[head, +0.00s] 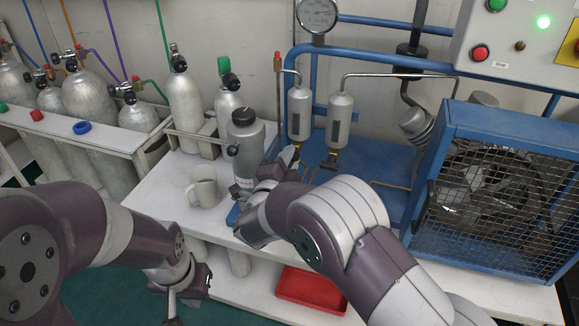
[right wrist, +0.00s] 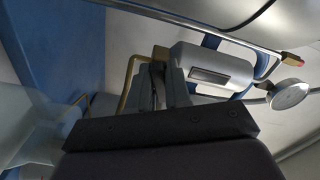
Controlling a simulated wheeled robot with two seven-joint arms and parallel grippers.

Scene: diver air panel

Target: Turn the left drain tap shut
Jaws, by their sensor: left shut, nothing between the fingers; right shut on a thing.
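Two silver filter cylinders, the left one (head: 300,113) and the right one (head: 339,122), hang side by side over the blue compressor base. The right drain tap (head: 331,161) shows as brass under the right cylinder. My right gripper (head: 290,160) is under the left cylinder, shut on the left drain tap, which its fingers mostly hide. In the right wrist view, the fingers (right wrist: 163,85) close beside a bent brass pipe (right wrist: 129,85), just below the silver cylinder (right wrist: 212,72). The tap handle's angle cannot be made out. My left gripper (head: 188,292) is shut and empty, low in front of the bench.
A grey bottle (head: 246,147) and a white mug (head: 204,188) stand left of my right gripper. A blue caged fan (head: 490,190) stands to the right. A red tray (head: 310,290) sits on the lower shelf. Gas cylinders (head: 88,97) fill the left rack.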

